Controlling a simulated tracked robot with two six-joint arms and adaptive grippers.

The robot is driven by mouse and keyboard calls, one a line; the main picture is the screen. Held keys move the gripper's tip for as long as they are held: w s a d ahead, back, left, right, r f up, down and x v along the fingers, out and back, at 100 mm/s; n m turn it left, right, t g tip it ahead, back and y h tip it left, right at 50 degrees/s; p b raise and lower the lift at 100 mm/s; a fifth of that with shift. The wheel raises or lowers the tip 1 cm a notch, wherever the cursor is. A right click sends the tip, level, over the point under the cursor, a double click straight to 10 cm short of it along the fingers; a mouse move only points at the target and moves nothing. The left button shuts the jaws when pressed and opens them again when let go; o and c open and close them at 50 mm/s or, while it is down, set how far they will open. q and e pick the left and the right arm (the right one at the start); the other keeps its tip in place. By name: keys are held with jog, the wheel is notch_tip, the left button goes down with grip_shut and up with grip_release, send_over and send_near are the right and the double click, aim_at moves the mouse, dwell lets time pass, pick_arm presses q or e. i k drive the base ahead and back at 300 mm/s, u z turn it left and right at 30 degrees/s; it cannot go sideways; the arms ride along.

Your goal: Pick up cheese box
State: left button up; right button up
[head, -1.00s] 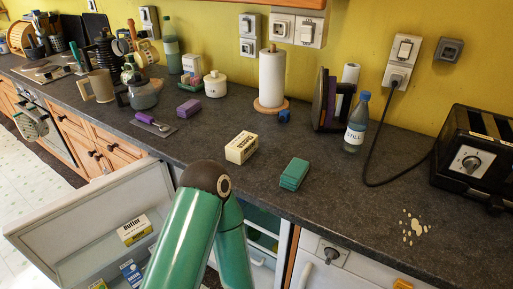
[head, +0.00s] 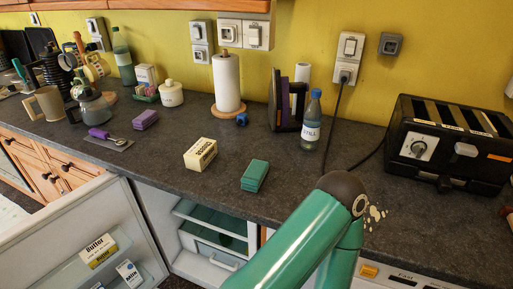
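A cream-yellow box (head: 200,154) with dark lettering lies on the dark worktop left of a green block; its print is too small to read, so I cannot tell whether it is the cheese box. A yellow and white box marked Butter (head: 98,251) stands in the shelf of the open fridge door. One of my green arms rises from the bottom edge to a dark joint in front of the worktop. Neither gripper shows, and nothing in view is being held.
The fridge door (head: 62,228) stands open at lower left, with the fridge interior (head: 205,235) beside it. A green block (head: 255,175), a water bottle (head: 312,122), a paper-towel roll (head: 227,82) and a black toaster (head: 447,145) stand on the worktop. Pale spots mark it at right.

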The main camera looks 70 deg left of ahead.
aim_at(198, 157)
jog(key=z, duration=0.3)
jog(key=k, duration=1.2)
jog(key=u, duration=1.35)
jog(key=i, duration=0.5)
